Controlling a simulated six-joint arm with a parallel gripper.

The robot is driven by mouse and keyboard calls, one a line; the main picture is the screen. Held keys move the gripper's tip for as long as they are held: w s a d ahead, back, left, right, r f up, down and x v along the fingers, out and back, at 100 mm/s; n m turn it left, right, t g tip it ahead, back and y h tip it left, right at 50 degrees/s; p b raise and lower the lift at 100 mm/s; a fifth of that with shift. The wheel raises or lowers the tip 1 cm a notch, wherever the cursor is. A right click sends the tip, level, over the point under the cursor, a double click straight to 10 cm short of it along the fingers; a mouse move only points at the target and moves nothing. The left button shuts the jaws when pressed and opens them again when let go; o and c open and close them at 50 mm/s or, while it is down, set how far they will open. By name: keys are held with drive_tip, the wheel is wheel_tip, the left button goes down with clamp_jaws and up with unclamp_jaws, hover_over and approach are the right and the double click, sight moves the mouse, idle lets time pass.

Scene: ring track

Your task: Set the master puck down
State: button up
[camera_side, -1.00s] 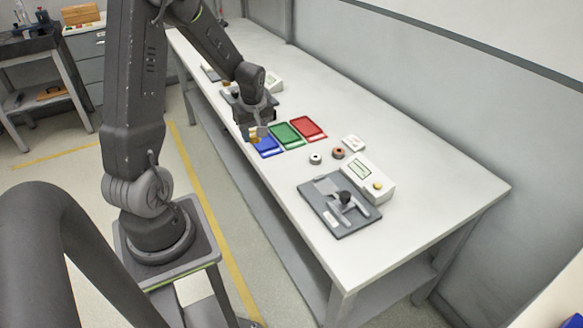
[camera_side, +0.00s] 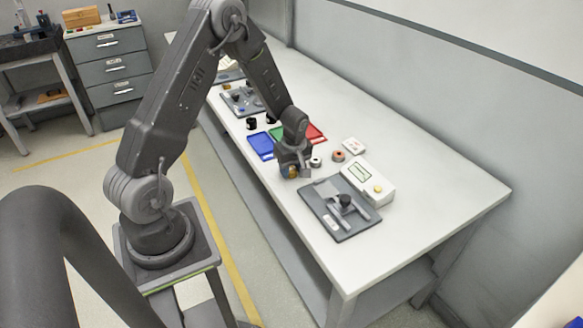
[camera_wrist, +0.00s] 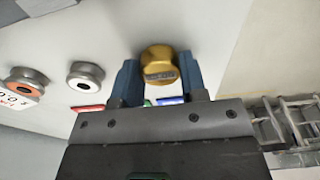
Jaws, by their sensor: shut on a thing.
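A gold puck (camera_wrist: 158,65) with a dark label sits between the two blue fingers of my gripper (camera_wrist: 158,82); I take it for the master puck. My gripper is shut on it. In the side view a bit of the gold puck (camera_side: 292,172) shows below my gripper (camera_side: 294,168), near the table's front edge, left of the grey fixture plate. I cannot tell how high above the table it is. The fixture plate (camera_side: 326,217) carries a dark-topped post (camera_side: 344,201).
A silver ring (camera_side: 316,162) and an orange-centred ring (camera_side: 338,156) lie beyond my gripper. A white readout box (camera_side: 368,181) and a small white block (camera_side: 354,146) are to the right. Blue (camera_side: 260,146), green and red trays lie left and behind. The table's right end is clear.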

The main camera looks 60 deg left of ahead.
sight(294, 172)
drive_tip(key=shift+f, duration=0.15)
drive_tip(key=o, duration=1.1)
wheel_tip(294, 172, up, 12)
drive_tip(key=d, duration=0.1)
drive_tip(key=s+d+r+m+t, duration=0.1)
drive_tip(key=s+d+r+m, duration=0.1)
drive_tip(key=d+r+m, duration=0.3)
drive_tip(key=s+d+r+m+t, duration=0.1)
drive_tip(key=s+d+r+m, duration=0.15)
drive_tip(key=d+r, duration=0.3)
drive_tip(key=s+d+r+m+t, duration=0.1)
drive_tip(key=s+d+r+m, duration=0.2)
drive_tip(key=s+d+m, duration=0.1)
drive_tip(key=s+d+r+m+t+h, duration=0.1)
drive_tip(key=s+d+r+m, duration=0.3)
drive_tip(key=s, duration=0.5)
drive_tip(key=shift+d+m+t, duration=0.3)
drive_tip(key=shift+m+t, duration=0.5)
drive_tip(key=shift+m, duration=0.45)
